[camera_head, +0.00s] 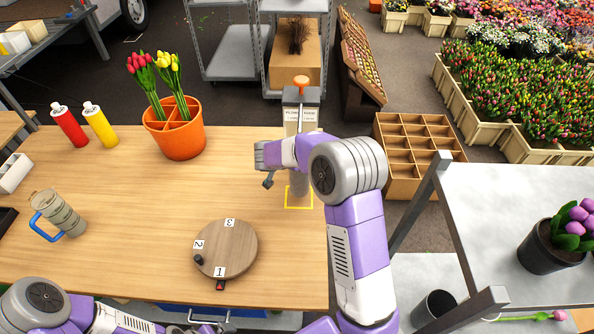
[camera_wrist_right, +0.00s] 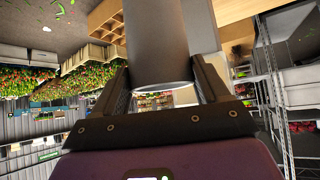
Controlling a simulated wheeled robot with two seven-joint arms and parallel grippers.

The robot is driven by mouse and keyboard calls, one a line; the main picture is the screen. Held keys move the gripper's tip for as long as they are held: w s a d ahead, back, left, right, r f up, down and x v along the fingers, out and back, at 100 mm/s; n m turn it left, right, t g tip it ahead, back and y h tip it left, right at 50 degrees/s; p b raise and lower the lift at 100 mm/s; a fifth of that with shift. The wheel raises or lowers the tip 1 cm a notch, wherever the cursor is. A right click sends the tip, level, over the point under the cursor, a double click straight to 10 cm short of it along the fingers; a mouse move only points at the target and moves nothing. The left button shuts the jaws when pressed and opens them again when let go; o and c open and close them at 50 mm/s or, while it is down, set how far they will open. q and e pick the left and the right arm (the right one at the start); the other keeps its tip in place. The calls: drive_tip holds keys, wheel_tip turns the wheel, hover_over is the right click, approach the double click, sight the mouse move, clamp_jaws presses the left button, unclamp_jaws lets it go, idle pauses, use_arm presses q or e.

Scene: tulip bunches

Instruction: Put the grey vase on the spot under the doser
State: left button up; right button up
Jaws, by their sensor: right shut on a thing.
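The grey vase (camera_head: 300,187) stands at the yellow square outline (camera_head: 299,206) on the table, below the doser (camera_head: 300,115) in the head view. My right forearm covers its upper part. I cannot tell whether its base touches the table. In the right wrist view, the grey vase (camera_wrist_right: 170,45) is between the two fingers of my right gripper (camera_wrist_right: 165,88), which is shut on it.
A round wooden turntable (camera_head: 228,250) with numbered tags lies left of the yellow outline. An orange pot (camera_head: 178,139) with tulips, a red bottle (camera_head: 70,128), a yellow bottle (camera_head: 100,127) and a jug (camera_head: 62,216) stand farther left. A grey side table (camera_head: 490,195) is at right.

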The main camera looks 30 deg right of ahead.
drive_tip(key=shift+f, duration=2)
drive_tip(key=shift+f+b, duration=0.1)
drive_tip(key=shift+b, duration=0.25)
drive_tip(key=o, duration=1.1)
drive_tip(key=v, duration=1.2)
